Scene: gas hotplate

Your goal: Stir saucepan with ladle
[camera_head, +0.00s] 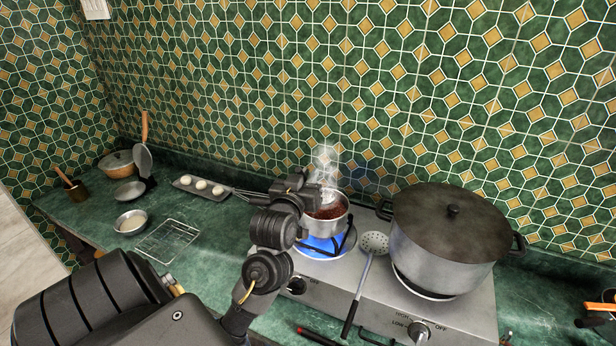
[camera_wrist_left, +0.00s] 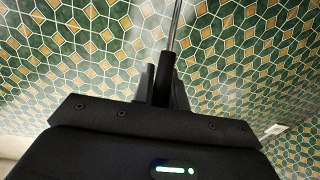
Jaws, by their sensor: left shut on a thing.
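The saucepan (camera_head: 334,224) is a small steel pan with reddish-brown contents. It stands on the left burner over a blue flame, with steam above it. My left gripper (camera_head: 302,186) is at the pan's upper left rim and hides part of it. In the left wrist view my left gripper (camera_wrist_left: 163,95) is shut on the black handle of a ladle (camera_wrist_left: 173,32), whose metal shaft runs up out of the picture. The ladle's bowl is hidden, so I cannot tell whether it is in the contents. My right gripper is not in view.
A large lidded pot (camera_head: 440,250) stands on the right burner. A slotted skimmer (camera_head: 374,244) lies on the hotplate (camera_head: 340,292) between the burners. A tray with dough balls (camera_head: 202,188), a bowl (camera_head: 130,222) and a wire rack (camera_head: 168,240) are on the left counter. The tiled wall is close behind.

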